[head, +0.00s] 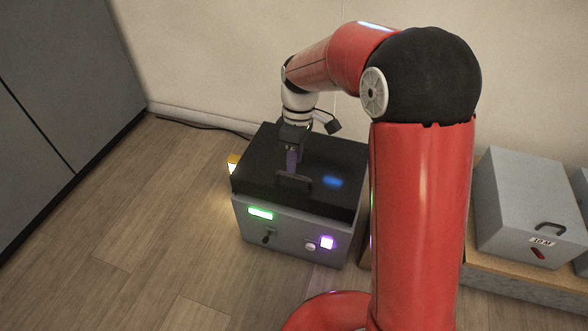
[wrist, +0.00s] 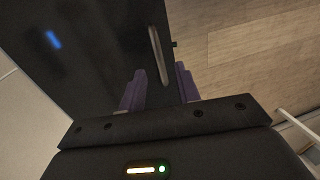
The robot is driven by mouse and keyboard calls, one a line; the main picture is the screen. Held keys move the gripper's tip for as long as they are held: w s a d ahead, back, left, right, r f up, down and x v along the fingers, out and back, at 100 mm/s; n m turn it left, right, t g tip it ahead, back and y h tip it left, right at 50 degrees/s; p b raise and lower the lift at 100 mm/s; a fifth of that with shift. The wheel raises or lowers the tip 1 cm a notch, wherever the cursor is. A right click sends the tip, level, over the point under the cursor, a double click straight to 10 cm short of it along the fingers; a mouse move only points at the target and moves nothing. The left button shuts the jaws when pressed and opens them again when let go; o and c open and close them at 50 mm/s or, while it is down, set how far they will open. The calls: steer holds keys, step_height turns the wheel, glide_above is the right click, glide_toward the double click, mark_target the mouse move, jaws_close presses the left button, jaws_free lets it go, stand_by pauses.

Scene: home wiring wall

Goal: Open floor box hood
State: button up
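The floor box (head: 285,236) is a grey box on the wood floor with a black hood (head: 335,160) lying shut on top. A dark bar handle (head: 294,181) sits near the hood's front edge. It also shows in the wrist view as a pale bar (wrist: 158,55). My gripper (head: 292,166) points down over the handle. In the wrist view, the purple fingers of my gripper (wrist: 160,86) are apart, with the handle's bar lying between and beyond their tips. Whether the fingers touch the handle cannot be told.
The box front carries a green light (head: 261,213), a small lever (head: 267,237), a round knob (head: 310,246) and a violet light (head: 327,242). An orange light (head: 233,163) glows at its left. A grey case (head: 525,205) stands at the right. Floor at left is clear.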

steer(key=shift+s+a+f, duration=0.1)
steer(key=shift+s+f, duration=0.05)
steer(key=shift+f, duration=0.55)
steer(key=shift+s+f, duration=0.1)
steer(key=shift+f, duration=0.6)
jaws_close()
